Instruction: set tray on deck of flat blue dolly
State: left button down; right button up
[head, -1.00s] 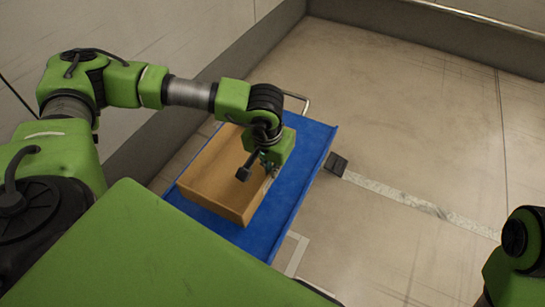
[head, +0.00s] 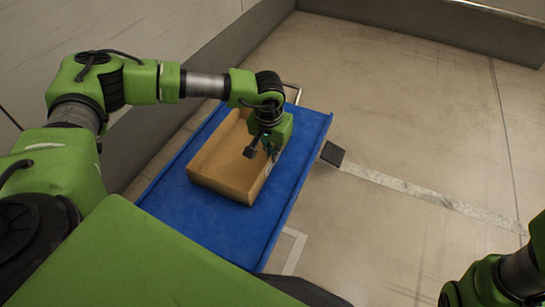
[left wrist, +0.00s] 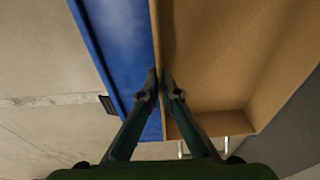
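The tray is an open, light-brown box (head: 220,189) over the deck of the flat blue dolly (head: 190,214) in the head view. It looks level and inside the deck's outline; I cannot tell for certain whether its bottom touches the deck. My left gripper (head: 268,150) is at the tray's right wall. In the left wrist view, its two fingers (left wrist: 160,82) are closed on either side of the tray wall (left wrist: 156,35), with the blue deck (left wrist: 125,45) beyond it. My right arm shows at the lower right of the head view, but its gripper is out of view.
The dolly's metal handle (head: 293,90) rises at its far end. A small dark block (head: 332,153) lies on the floor right of the dolly, at the end of a pale floor stripe (head: 430,195). A grey wall edge runs along the left; floor to the right is open.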

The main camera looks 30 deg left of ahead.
pick_arm(q)
jog(key=shift+r, duration=0.15)
jog(key=c, duration=2.3)
grip_release()
jog(key=shift+f, duration=0.2)
jog(key=shift+r, duration=0.15)
